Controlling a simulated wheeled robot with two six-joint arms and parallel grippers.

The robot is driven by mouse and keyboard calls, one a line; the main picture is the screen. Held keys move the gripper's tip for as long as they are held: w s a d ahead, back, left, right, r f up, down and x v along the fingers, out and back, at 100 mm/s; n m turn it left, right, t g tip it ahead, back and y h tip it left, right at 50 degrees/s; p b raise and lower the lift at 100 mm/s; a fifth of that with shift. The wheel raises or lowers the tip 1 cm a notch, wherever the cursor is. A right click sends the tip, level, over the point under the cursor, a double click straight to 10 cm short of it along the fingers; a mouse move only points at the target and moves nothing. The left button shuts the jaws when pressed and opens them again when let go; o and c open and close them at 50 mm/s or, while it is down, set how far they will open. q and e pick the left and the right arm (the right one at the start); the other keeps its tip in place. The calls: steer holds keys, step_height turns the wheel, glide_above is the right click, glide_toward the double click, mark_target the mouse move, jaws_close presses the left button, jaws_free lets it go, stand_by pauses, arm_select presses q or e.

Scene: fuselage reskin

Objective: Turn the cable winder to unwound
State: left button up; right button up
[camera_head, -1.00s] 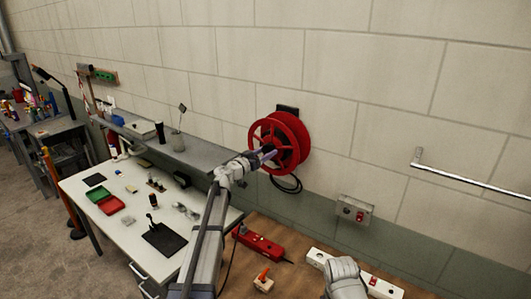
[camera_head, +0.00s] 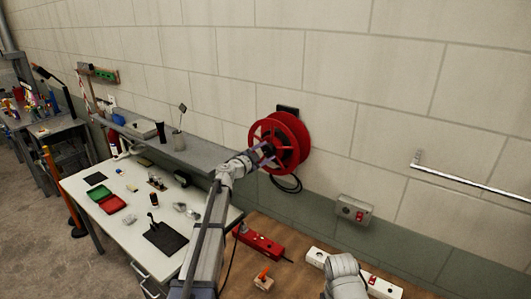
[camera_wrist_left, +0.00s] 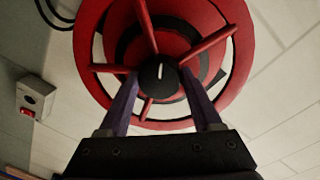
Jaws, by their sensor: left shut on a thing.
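The cable winder is a red spoked reel (camera_head: 290,138) mounted on the wall, with a black cable (camera_head: 288,184) hanging in a loop below it. In the left wrist view the red reel (camera_wrist_left: 190,45) fills the upper middle, with a black hub knob (camera_wrist_left: 158,76) that bears a white mark pointing nearly straight up. My left gripper (camera_head: 266,151) reaches the reel's front from the lower left. In the left wrist view its two fingers (camera_wrist_left: 158,92) are on either side of the hub knob, shut on it. My right gripper is out of view; only my right arm shows at the bottom.
A white workbench (camera_head: 85,205) with trays and small parts stands at the left, below a grey shelf (camera_head: 190,152). A wooden bench top (camera_head: 283,240) with a red tool (camera_head: 258,245) and a white power strip (camera_head: 316,257) lies below. A wall switch box (camera_head: 353,210) and rail (camera_head: 470,183) are at the right.

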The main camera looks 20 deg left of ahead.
arm_select(q)
steer(key=m, duration=0.5)
steer(key=shift+s+d+m+y, duration=0.1)
steer(key=shift+s+m+y, duration=0.05)
steer(key=shift+m+y, duration=0.2)
stand_by(0.3)
steer(key=o, duration=1.4)
steer(key=v, duration=0.7)
steer(key=shift+s+a+p, duration=0.2)
steer(key=shift+s+p, duration=0.05)
steer(key=shift+p, duration=0.15)
